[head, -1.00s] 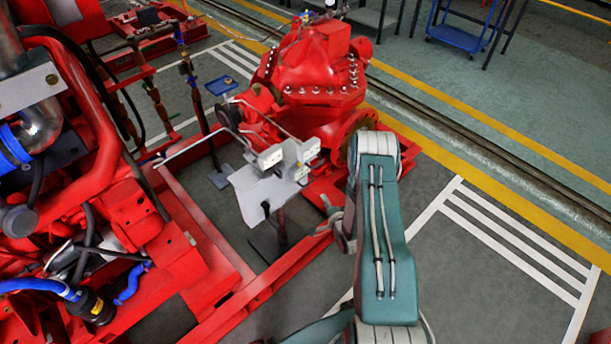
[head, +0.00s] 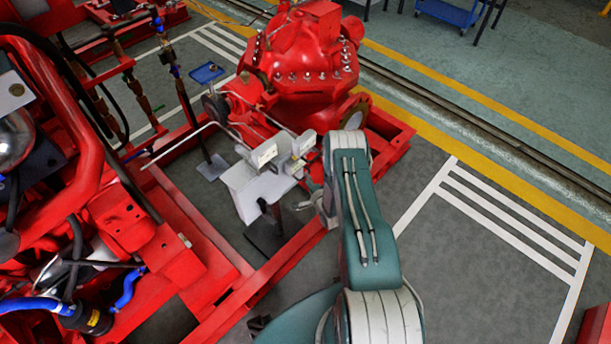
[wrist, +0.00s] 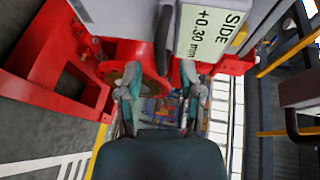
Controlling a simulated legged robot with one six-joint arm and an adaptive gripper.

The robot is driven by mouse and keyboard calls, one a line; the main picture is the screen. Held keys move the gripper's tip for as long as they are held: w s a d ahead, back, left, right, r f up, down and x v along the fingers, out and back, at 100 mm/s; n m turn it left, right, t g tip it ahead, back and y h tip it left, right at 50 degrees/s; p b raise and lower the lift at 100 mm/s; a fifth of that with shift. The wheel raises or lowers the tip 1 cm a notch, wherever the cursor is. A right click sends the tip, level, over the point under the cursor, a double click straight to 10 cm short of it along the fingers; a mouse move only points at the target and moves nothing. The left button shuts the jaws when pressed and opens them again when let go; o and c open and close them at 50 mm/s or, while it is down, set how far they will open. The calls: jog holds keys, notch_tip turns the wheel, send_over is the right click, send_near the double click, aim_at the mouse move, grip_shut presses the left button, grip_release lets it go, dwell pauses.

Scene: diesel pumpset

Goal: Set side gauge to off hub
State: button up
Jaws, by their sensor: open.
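The side gauge (wrist: 210,30) shows at the top of the wrist view as a pale box reading "SIDE +0.30 mm". In the head view two small pale gauge boxes, one at the left (head: 264,153) and one at the right (head: 304,143), sit on a grey bracket (head: 250,188); I cannot tell there which is the side one. My gripper (wrist: 158,84) is open and empty, its fingers apart below the gauge in the wrist view. In the head view my gripper (head: 324,206) is partly hidden by my arm, just right of the bracket. The hub is not clearly identifiable.
The red pump (head: 305,65) stands behind the gauges, and red engine parts (head: 125,215) fill the left. A red base frame (head: 285,255) runs below the bracket. A thin post with a blue plate (head: 207,73) stands left of the pump. The floor at right (head: 480,270) is clear.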

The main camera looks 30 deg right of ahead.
jog(key=shift+x, duration=1.25)
grip_shut()
jog(key=shift+s+d+f, duration=0.1)
jog(key=shift+s+d, duration=0.2)
jog(key=shift+s, duration=0.5)
jog(key=shift+s+d, duration=0.25)
jog(key=shift+s, duration=0.55)
jog(key=shift+s+d+f, duration=0.1)
jog(key=shift+s+d, duration=0.2)
jog(key=shift+s, duration=0.5)
grip_release()
jog(key=shift+r, duration=0.1)
jog(key=shift+s, duration=0.1)
